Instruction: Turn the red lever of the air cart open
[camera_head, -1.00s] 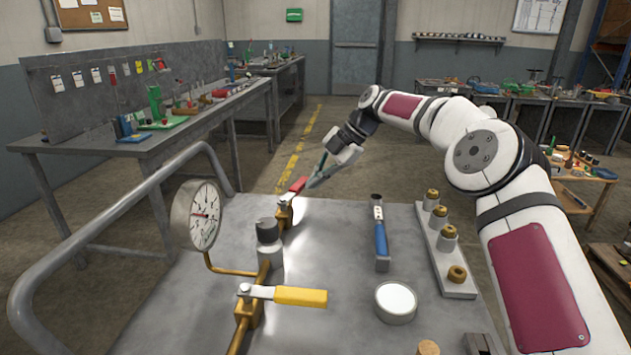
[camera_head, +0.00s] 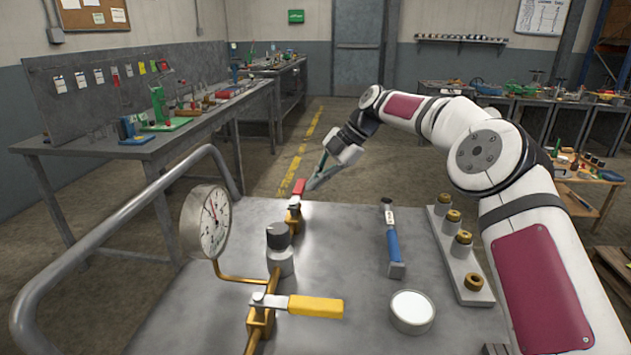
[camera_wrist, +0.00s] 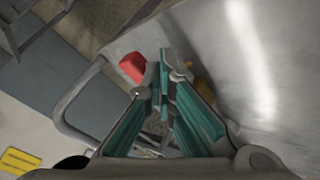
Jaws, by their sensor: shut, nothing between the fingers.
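The red lever (camera_head: 299,187) sits on a brass valve (camera_head: 293,215) at the far end of the cart's pipe. It points away from me, roughly in line with the pipe. In the wrist view the red lever (camera_wrist: 133,66) is just left of the fingertips. My gripper (camera_head: 311,186) is shut and empty, with its tips close against the lever's right side; I cannot tell if they touch. The teal fingers also show in the wrist view (camera_wrist: 166,66). The pressure gauge (camera_head: 206,222) stands at the left, with its needle pointing up and left.
A yellow lever (camera_head: 315,306) lies across the nearer pipe. A dark-capped fitting (camera_head: 279,245) stands between the valves. A blue-handled tool (camera_head: 393,245), a white round tin (camera_head: 412,310) and a rack of brass fittings (camera_head: 465,265) occupy the cart's right. A tubular rail (camera_head: 95,245) borders its left.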

